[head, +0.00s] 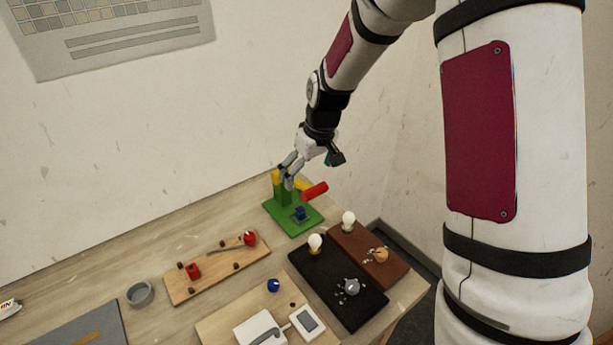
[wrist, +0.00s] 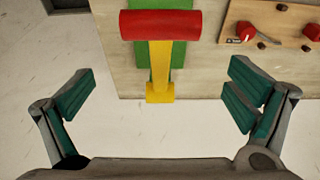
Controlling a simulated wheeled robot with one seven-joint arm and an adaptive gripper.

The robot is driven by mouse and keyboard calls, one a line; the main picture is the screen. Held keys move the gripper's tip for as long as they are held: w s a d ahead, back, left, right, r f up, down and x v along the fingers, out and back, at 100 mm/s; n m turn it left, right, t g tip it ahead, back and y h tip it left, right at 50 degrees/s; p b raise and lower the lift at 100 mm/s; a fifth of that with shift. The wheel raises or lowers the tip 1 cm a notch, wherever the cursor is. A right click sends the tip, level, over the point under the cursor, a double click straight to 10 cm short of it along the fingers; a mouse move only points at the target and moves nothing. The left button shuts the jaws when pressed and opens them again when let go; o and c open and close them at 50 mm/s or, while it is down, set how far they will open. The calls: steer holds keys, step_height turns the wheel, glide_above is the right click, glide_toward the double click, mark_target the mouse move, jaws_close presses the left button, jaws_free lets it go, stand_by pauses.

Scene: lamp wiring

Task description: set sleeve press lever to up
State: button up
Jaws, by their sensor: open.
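The sleeve press stands at the back right corner of the table in the head view. It has a green base (head: 284,216), a yellow lever (head: 301,184) and a red handle (head: 314,191) at the lever's end. The lever reaches out from the green post over the base, and its exact angle is hard to tell. My gripper (head: 288,173) is open and empty by the top of the press, partly hiding it. In the wrist view the yellow lever (wrist: 160,70) and red handle (wrist: 160,25) lie between and beyond the two spread fingers, apart from both.
A wooden board (head: 218,270) with red parts lies to the left. Black (head: 330,288) and brown (head: 362,249) lamp boards with bulbs stand in front and right. The wall is close behind.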

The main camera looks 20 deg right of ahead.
steer(key=v, duration=0.9)
steer(key=shift+r, duration=0.3)
steer(key=shift+s, duration=0.1)
steer(key=shift+c, duration=0.5)
